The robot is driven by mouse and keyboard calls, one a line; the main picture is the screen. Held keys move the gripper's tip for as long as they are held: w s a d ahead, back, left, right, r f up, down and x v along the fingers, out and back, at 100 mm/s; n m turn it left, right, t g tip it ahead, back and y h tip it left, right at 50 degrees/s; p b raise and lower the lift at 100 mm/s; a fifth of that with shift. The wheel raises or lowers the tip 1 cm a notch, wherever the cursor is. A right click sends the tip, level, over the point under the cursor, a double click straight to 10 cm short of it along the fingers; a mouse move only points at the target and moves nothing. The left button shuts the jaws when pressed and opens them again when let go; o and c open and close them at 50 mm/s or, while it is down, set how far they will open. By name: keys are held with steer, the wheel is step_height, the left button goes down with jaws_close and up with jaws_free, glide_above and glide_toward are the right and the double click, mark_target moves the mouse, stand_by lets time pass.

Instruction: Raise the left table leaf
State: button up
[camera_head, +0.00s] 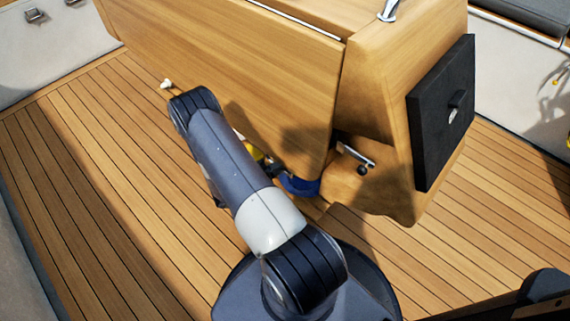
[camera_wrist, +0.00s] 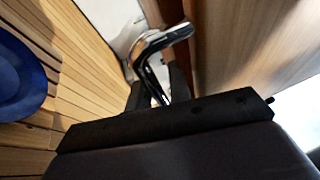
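The left table leaf (camera_head: 235,62) hangs down along the left side of the wooden cockpit table (camera_head: 375,85). A wooden panel, which looks like the leaf, fills the right of the wrist view (camera_wrist: 265,45). My gripper (camera_wrist: 158,82) has its two dark fingers apart. A bent chrome bar (camera_wrist: 160,42) shows beyond and between the fingers; I cannot tell whether they touch it. In the head view my arm reaches to the floor beside the leaf, and the gripper is hidden behind it.
A metal latch with a black knob (camera_head: 357,157) is under the table end. A black panel (camera_head: 441,113) is on the table end. The slatted floor (camera_head: 85,185) is clear at left.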

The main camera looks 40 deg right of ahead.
jaws_close()
steer(key=shift+a, duration=0.15)
